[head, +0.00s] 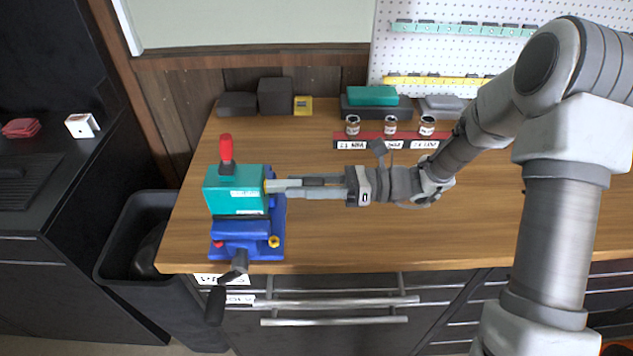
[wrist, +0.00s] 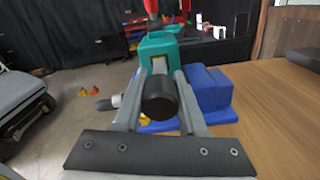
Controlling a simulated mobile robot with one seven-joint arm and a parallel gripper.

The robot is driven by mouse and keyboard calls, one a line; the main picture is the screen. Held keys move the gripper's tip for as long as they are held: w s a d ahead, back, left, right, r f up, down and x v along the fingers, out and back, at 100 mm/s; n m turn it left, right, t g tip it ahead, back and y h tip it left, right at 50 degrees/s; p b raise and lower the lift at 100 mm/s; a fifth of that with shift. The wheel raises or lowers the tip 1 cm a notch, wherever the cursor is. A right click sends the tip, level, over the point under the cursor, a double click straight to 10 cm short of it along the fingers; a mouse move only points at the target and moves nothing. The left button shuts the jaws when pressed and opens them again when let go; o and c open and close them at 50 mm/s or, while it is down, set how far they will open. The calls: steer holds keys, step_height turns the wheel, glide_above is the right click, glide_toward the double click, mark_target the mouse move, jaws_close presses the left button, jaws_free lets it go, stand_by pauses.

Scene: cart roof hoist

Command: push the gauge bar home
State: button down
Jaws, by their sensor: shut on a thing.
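The gauge bar has a black round end (wrist: 160,98) and a pale shank (wrist: 159,66) in the wrist view. Its dark end also shows between my fingers in the head view (head: 314,181). The bar lies level, its far end at the right face of a teal block (head: 235,192) clamped in a blue vise (head: 238,234). How deep the bar sits in the block is hidden. My gripper (head: 281,186) reaches in from the right, shut on the bar, fingertips close to the block. A red-topped piece (head: 226,150) stands on the block.
The vise handle (head: 216,302) hangs over the bench's front edge. Small jars (head: 390,124) stand on a red strip behind my arm. Dark blocks (head: 275,96) and a yellow block (head: 303,105) sit at the back. The wooden bench (head: 320,235) is clear in front of my gripper.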

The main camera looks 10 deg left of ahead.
steer(key=shift+x, duration=0.95)
steer(key=shift+c, duration=2.3)
jaws_free()
steer(key=v, duration=1.7)
steer(key=shift+d+b, duration=0.3)
steer(key=shift+b, duration=0.05)
steer(key=shift+s, duration=0.1)
